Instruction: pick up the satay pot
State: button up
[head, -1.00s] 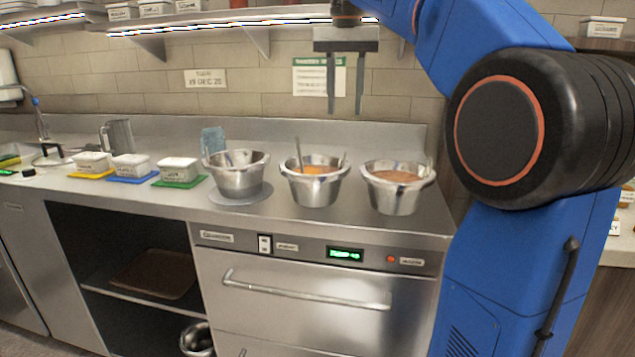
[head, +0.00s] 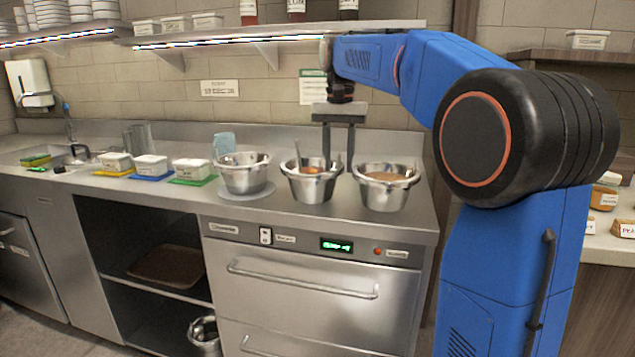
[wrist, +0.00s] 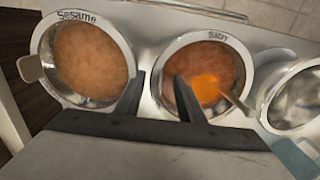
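The satay pot (head: 312,188) is the middle steel pot on the counter, holding orange-brown sauce, with a utensil standing in it. In the wrist view the satay pot (wrist: 217,39) has its label on the rim and a bright orange patch in the sauce. My gripper (head: 338,168) is open and empty, pointing down at the pot's right side. In the wrist view my gripper (wrist: 163,88) has one finger over the sauce and the other outside the pot, toward the sesame pot. The near pot wall lies between the fingers. Whether the fingertips reach below the rim I cannot tell.
The sesame pot (head: 385,192) stands close on the right. Another steel pot (head: 243,178) stands on a round disc at left. White tubs (head: 151,165) sit on coloured mats further left. A shelf (head: 280,35) runs above the counter.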

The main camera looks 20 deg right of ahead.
jog(key=shift+f, duration=0.9)
grip_shut()
jog(key=shift+r, duration=5.05)
jog(key=shift+f, duration=0.1)
jog(key=shift+s+d+f+t+y, duration=0.15)
jog(key=shift+d+f+t+y, duration=0.15)
jog(key=shift+f, duration=0.3)
jog(key=shift+s+d+f+t+y, duration=0.2)
jog(key=shift+d+f+y, duration=0.1)
jog(key=shift+f, duration=0.25)
